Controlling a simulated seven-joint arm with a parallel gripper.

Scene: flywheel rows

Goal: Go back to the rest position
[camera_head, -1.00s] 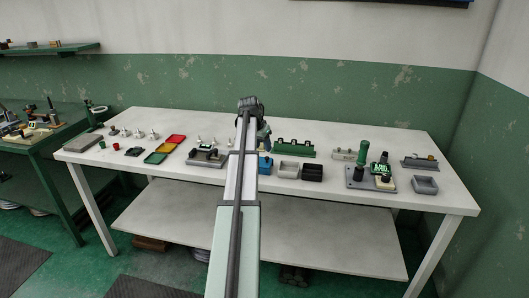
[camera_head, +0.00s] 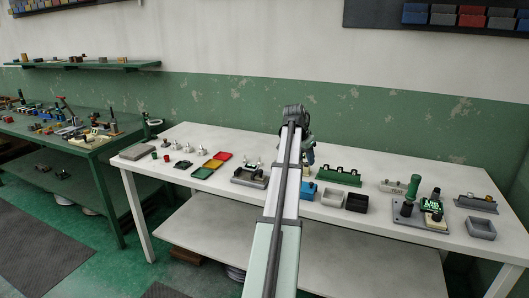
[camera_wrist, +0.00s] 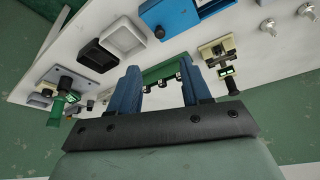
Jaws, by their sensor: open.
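My gripper (camera_wrist: 160,82) shows in the wrist view with its two blue fingers apart and nothing between them. In the head view my gripper (camera_head: 309,150) hangs at the end of my extended arm, above the back middle of the white table (camera_head: 250,205); the arm partly hides it. In the wrist view a green rack (camera_wrist: 163,70) lies beyond and between the fingers, partly covered by them. I cannot tell the exact height over the table.
Near the arm are a blue box (camera_head: 309,190), a grey bin (camera_head: 332,197), a black bin (camera_head: 357,202) and the green rack (camera_head: 339,176). A green-handled device (camera_head: 408,198) stands to the right. Red, yellow and green trays (camera_head: 212,165) lie left. A green workbench (camera_head: 75,145) stands farther left.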

